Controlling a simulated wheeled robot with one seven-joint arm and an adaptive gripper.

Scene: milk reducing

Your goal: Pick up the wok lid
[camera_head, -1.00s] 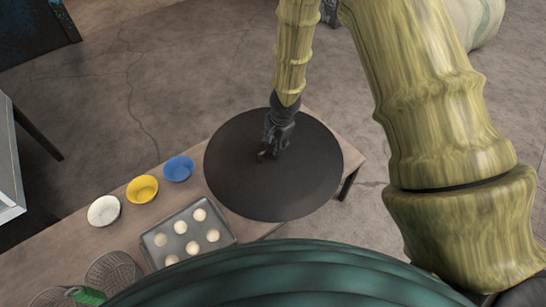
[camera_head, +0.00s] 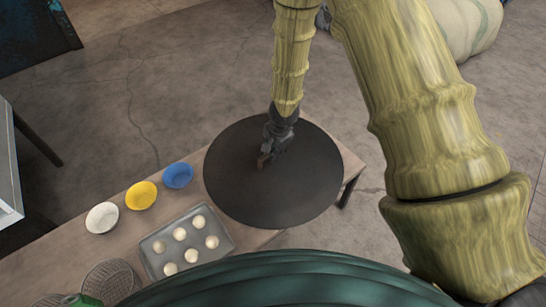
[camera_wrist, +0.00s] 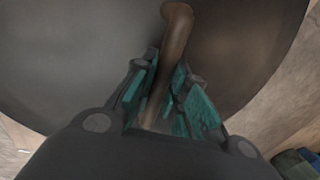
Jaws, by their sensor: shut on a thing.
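The wok lid (camera_head: 296,190) is a large, dark, round disc over the far right end of the table in the head view. It also fills much of the wrist view (camera_wrist: 235,50), with its brown handle (camera_wrist: 177,45) running down from the top centre. My gripper (camera_head: 268,155) is at the lid's handle, near the lid's middle. In the wrist view my gripper (camera_wrist: 163,95) has its teal-padded fingers on both sides of the handle and is shut on it. I cannot tell whether the lid touches what is under it.
On the wooden table (camera_head: 75,262) stand a blue bowl (camera_head: 178,176), a yellow bowl (camera_head: 141,196) and a white bowl (camera_head: 102,218). A metal tray (camera_head: 222,246) with several pale round pieces lies close to the lid's lower left edge. Open floor lies beyond the table.

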